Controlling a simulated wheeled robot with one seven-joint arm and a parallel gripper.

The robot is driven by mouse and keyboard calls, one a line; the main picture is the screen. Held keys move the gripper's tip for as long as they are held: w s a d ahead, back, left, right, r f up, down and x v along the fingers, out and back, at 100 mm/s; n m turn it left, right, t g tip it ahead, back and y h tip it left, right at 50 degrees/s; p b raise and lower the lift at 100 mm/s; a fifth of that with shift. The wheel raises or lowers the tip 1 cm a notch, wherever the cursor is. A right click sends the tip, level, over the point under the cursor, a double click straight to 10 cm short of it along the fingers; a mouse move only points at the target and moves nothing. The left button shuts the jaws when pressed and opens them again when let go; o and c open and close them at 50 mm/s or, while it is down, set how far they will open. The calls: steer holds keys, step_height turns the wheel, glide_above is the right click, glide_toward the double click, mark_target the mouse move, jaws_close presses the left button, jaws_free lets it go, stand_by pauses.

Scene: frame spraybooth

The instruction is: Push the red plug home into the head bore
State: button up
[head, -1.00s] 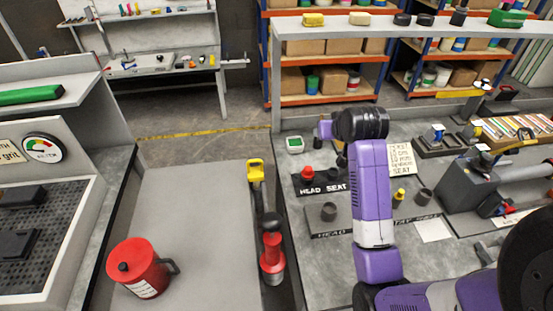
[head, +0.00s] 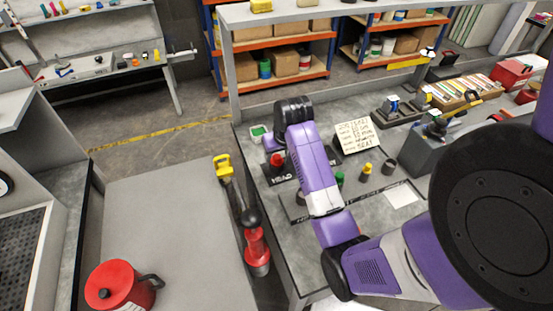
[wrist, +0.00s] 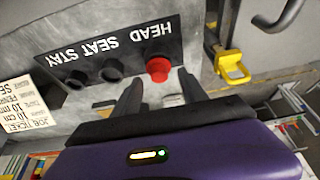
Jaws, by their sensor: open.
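The red plug (head: 276,160) sits at the HEAD place of the dark rear board (head: 283,174). In the wrist view the red plug (wrist: 158,67) shows a round top beside the word HEAD, and two dark bores (wrist: 112,70) follow at SEAT and STAY. I cannot tell how deep the plug sits. My gripper (wrist: 158,92) is open and empty, its two fingers pointing toward the board on either side of the plug's line. They look apart from the plug. In the head view my gripper (head: 271,143) is just above the plug, its fingertips not clearly visible.
A job-ticket card (head: 357,134) stands behind. A yellow-handled tool (head: 222,166) and red sprayer (head: 257,248) stand left of the bench edge.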

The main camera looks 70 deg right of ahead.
steer(key=shift+x, duration=1)
jaws_close()
steer(key=shift+r, duration=0.1)
steer(key=shift+r, duration=0.1)
